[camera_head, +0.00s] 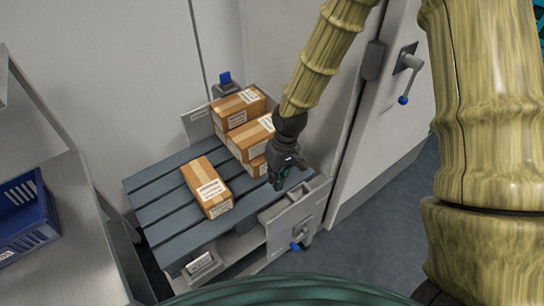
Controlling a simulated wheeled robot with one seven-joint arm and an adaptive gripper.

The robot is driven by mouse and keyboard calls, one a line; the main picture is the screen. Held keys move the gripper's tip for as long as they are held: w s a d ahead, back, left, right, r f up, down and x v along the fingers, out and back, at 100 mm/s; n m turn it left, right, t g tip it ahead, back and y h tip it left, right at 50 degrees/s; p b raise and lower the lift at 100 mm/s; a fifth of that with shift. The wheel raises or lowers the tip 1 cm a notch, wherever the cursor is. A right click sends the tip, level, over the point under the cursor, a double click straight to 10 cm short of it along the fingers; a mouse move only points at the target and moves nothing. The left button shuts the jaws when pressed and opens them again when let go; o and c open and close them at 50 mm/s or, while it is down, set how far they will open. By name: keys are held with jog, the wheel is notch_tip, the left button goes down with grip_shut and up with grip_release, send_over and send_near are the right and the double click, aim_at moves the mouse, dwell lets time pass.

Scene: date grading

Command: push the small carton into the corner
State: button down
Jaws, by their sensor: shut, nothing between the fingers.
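Several brown taped cartons with white labels stand on a blue-grey slatted pallet (165,212). One carton (207,187) lies apart from the others near the middle of the slats. A stack at the back right has an upper carton (238,107) and a nearer carton (250,138), with part of another carton (257,166) showing below it. I cannot tell which one is the small carton. My gripper (277,183) points down just right of the stack, above the pallet's right part. It is shut and empty. I cannot tell whether it touches the stack.
A grey end panel (297,222) with a blue-knobbed latch stands at the pallet's front right. A grey counter (62,240) with a blue crate (28,215) is at the left. A white door with a lever handle (408,72) is at the right. The pallet's left slats are bare.

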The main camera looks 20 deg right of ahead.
aim_at(259, 136)
jog(key=w+d+r+n+h+b, duration=0.1)
jog(key=w+d+r+h+b, duration=0.15)
jog(key=w+r, duration=0.6)
notch_tip(259, 136, down, 8)
jog(key=w, duration=0.2)
jog(key=shift+w+a+t+y, duration=0.25)
jog(key=shift+t+y, duration=0.1)
jog(key=shift+t, duration=0.05)
